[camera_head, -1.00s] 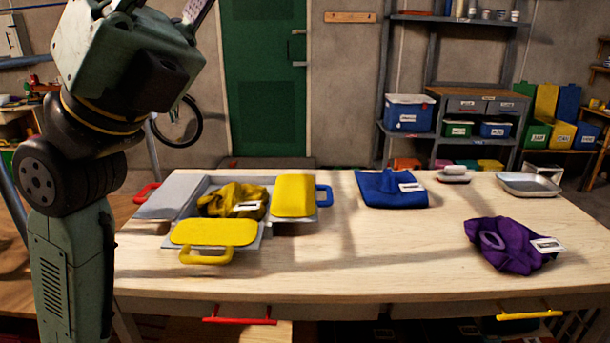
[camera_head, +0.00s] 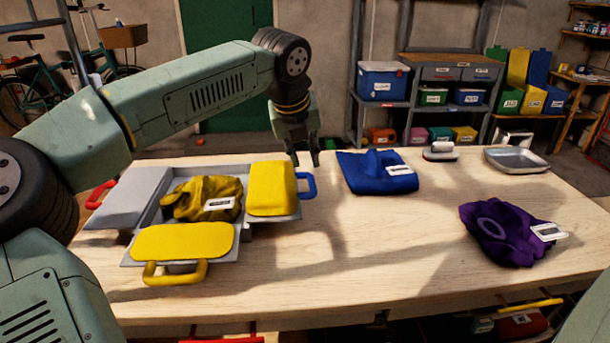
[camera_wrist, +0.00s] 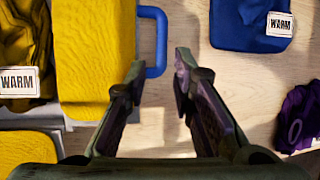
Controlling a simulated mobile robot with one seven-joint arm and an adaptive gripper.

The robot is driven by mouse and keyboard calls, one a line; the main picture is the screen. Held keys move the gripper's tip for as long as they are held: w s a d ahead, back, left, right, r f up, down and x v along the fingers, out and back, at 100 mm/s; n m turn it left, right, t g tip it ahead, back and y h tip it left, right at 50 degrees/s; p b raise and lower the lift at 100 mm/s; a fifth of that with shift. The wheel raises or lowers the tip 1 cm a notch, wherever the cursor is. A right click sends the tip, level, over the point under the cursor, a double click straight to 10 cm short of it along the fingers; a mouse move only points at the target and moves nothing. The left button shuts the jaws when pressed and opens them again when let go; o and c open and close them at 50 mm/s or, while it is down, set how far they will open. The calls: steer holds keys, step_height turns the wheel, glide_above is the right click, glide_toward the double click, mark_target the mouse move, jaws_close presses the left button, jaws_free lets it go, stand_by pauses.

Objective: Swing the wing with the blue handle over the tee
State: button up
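The wing with the blue handle (camera_head: 307,185) is a yellow-padded panel (camera_head: 271,188) lying open on the right side of a grey folding tray (camera_head: 152,222). It also shows in the wrist view (camera_wrist: 95,50), with its blue handle (camera_wrist: 156,42) on its right edge. A crumpled yellow tee (camera_head: 200,199) with a white label lies in the tray's middle, left of that wing. My gripper (camera_head: 304,160) is above the table by the blue handle, pointing down.
A front wing with a yellow handle (camera_head: 176,274) and a left wing with a red handle (camera_head: 98,195) lie open. A blue garment (camera_head: 360,172) and a purple garment (camera_head: 500,238) lie to the right. A brush (camera_head: 440,151) and metal tray (camera_head: 517,161) stand at the back right. The table's front middle is clear.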

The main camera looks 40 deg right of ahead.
mark_target(312, 183)
steer(key=p+x, duration=0.2)
steer(key=x, duration=0.7)
steer(key=shift+d+f, duration=0.15)
steer(key=shift+f, duration=0.05)
steer(key=shift+c, duration=0.2)
jaws_close()
